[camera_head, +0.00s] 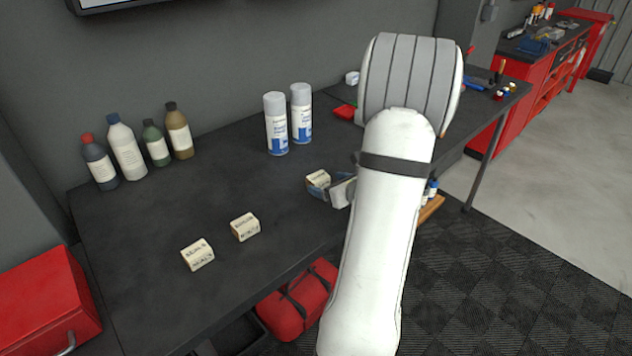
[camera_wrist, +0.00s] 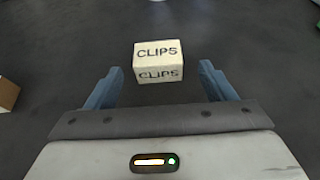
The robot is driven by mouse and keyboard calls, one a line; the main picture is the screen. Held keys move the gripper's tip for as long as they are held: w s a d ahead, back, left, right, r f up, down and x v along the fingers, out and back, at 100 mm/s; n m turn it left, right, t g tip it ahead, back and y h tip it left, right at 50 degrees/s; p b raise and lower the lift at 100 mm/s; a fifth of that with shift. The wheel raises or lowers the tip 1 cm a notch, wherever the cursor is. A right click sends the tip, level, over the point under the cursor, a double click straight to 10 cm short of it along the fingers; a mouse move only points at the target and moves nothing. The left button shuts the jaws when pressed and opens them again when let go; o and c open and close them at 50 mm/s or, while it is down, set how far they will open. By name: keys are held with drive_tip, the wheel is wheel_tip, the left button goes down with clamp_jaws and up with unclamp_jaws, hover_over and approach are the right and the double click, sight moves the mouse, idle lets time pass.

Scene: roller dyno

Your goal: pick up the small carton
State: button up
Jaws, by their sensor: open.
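A small cream carton marked CLIPS (camera_wrist: 158,62) lies on the dark table, just beyond my gripper (camera_wrist: 160,85) in the wrist view. My gripper's two blue fingers are spread, one toward each side of the carton, with nothing held between them. In the head view the same carton (camera_head: 318,178) sits near the middle of the table, with my gripper (camera_head: 330,187) close beside it and partly hidden by my arm. Two similar small cartons, one (camera_head: 245,227) and another (camera_head: 198,254), stand apart to the left.
Two spray cans (camera_head: 288,122) stand behind the carton. Several bottles (camera_head: 127,148) stand at the back left. A red cabinet (camera_head: 45,300) is at the lower left and a red bag (camera_head: 297,300) is below the table's front edge. Table between bottles and cartons is clear.

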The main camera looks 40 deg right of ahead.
sight(323, 182)
drive_tip(key=x, duration=0.3)
drive_tip(key=shift+w+f, duration=0.2)
drive_tip(key=c, duration=1.1)
